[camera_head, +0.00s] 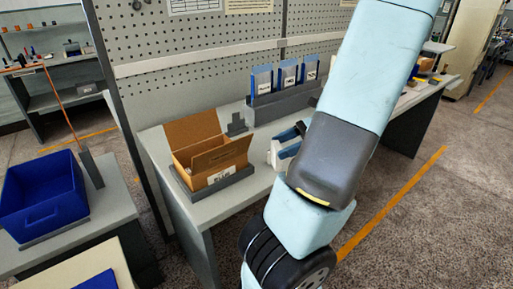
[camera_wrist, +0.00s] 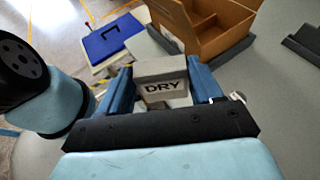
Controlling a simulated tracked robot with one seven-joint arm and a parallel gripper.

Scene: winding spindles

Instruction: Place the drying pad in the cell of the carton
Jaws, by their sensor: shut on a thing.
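The drying pad (camera_wrist: 162,82) is a pale grey block with "DRY" in black on the side facing the wrist camera. My gripper (camera_wrist: 162,72) is shut on it, with one blue finger on each side. In the head view my gripper (camera_head: 287,142) is partly hidden by my arm, to the right of the carton. The open cardboard carton (camera_head: 224,157) sits in a grey tray on the bench, flaps up. In the wrist view the carton (camera_wrist: 222,40) is beyond the pad to the upper right. Dividers show inside it; the pad is outside the carton.
A grey rack (camera_head: 285,104) with several blue-and-white upright holders stands behind, against the pegboard (camera_head: 190,45). A blue bin (camera_head: 42,195) is on a separate table at the left. A dark grey stepped block (camera_head: 237,124) stands behind the carton.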

